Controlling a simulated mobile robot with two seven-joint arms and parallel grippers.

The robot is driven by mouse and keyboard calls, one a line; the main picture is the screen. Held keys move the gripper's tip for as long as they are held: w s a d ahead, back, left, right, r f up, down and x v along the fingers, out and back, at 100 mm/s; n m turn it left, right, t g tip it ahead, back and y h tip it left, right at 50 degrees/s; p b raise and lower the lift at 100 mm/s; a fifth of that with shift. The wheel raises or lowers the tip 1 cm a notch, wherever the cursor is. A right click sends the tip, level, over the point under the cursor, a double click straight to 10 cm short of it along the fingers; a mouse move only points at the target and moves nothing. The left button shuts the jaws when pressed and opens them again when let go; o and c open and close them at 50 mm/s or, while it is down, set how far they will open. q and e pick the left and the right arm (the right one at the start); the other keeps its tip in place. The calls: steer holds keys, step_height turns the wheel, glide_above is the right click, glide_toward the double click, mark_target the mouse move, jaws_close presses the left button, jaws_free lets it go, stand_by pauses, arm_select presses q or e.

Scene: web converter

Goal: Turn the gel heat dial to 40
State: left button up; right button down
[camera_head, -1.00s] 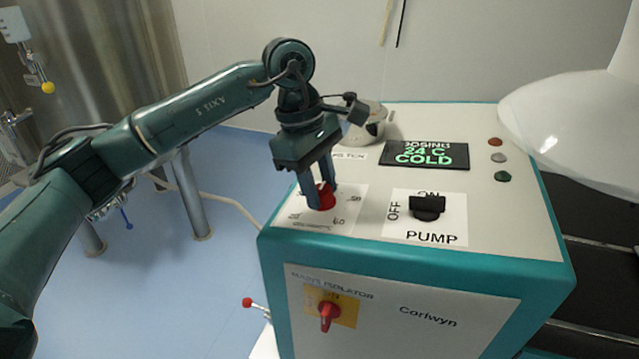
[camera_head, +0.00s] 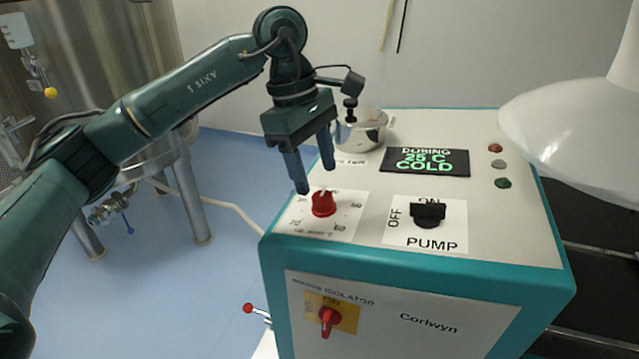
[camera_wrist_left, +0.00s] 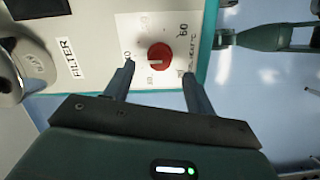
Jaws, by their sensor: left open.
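The red gel heat dial (camera_head: 323,203) sits on a white scale plate (camera_head: 345,229) at the left of the cabinet's top. Its pale pointer line faces the far side of the scale in the head view; the exact number cannot be read. In the left wrist view the dial (camera_wrist_left: 159,57) shows just beyond the fingertips, apart from both. My left gripper (camera_head: 315,178) is open and empty, above and slightly behind the dial. The display (camera_head: 426,162) reads "25 C COLD" under a dosing line. My right gripper is not seen.
A black pump switch (camera_head: 428,212) stands right of the dial. A metal filter pot (camera_head: 361,132) stands behind it. A red isolator switch (camera_head: 329,320) is on the front face. Coloured buttons (camera_head: 501,164) line the right. A white rounded shape (camera_head: 570,125) overhangs the right side.

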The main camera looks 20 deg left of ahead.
arm_select(q)
steer(key=v, duration=0.8)
steer(key=shift+r+p, duration=0.25)
steer(key=shift+p, duration=0.1)
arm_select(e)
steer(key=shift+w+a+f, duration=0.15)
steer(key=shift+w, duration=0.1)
